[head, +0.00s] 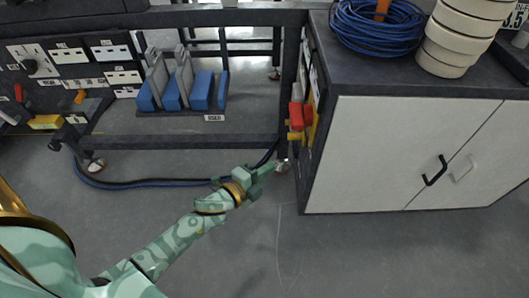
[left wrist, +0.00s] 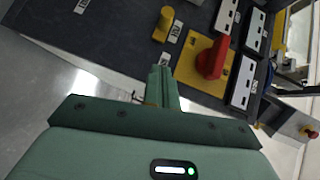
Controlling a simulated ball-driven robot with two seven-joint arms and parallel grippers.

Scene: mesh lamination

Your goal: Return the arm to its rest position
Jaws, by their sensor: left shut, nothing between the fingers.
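My left arm reaches in from the lower left of the head view, and its green gripper (head: 262,172) is shut and empty over the floor, in front of the cabinet's left side. In the left wrist view the shut fingers (left wrist: 161,80) point toward a dark panel. On that panel are a red rotary switch on a yellow plate (left wrist: 212,58) and a yellow knob (left wrist: 163,24). The fingers look apart from both. My right gripper is not in view.
A white-doored cabinet (head: 400,150) stands at the right, with a blue cable coil (head: 378,28) and stacked cream rings (head: 462,40) on top. A dark frame with blue blocks (head: 203,90) stands behind. A hose (head: 150,186) lies on the floor. Front floor is clear.

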